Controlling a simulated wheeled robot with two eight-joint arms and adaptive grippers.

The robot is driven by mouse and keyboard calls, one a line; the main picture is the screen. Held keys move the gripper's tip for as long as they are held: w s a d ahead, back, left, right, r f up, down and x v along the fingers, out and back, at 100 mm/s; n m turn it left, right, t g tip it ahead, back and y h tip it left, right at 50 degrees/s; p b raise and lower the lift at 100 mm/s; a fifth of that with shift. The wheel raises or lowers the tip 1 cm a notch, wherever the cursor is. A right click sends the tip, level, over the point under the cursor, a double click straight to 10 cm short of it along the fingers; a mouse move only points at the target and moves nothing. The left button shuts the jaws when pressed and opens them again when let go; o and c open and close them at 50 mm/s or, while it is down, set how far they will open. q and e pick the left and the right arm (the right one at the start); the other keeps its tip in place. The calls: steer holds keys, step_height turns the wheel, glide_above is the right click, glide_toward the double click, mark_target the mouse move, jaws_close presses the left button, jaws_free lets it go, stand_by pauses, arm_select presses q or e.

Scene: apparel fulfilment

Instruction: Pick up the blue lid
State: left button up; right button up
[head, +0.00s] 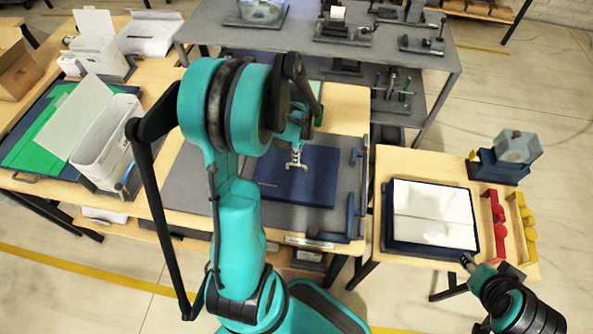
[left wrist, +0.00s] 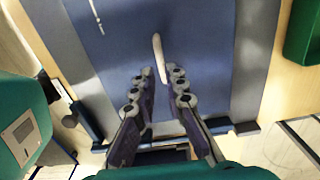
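The blue lid (head: 318,188) looks like a flat dark blue panel lying on a grey mat on the middle table. In the left wrist view a broad blue surface (left wrist: 125,55) fills the space beyond the fingers. My left gripper (head: 297,162) is over the panel in the head view. In the left wrist view its two fingers (left wrist: 156,82) are apart, with a pale narrow strip (left wrist: 160,58) just beyond and between them. I cannot tell whether the fingers touch the panel. My right gripper (head: 467,261) is at the lower right; its fingers are too small to read.
A white two-part sheet or box (head: 433,214) lies on a dark tray on the right table. Red (head: 496,222) and yellow (head: 524,225) holders stand beside it. An open white box (head: 103,135) stands at the left. A grey bench (head: 440,62) is behind.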

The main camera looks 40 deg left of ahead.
mark_target(297, 169)
arm_select(q)
step_height(297, 169, down, 6)
steer(key=shift+a+r+b, duration=0.1)
steer(key=shift+r+b, duration=0.05)
steer(key=shift+b, duration=0.95)
steer(key=shift+r, duration=0.1)
jaws_close()
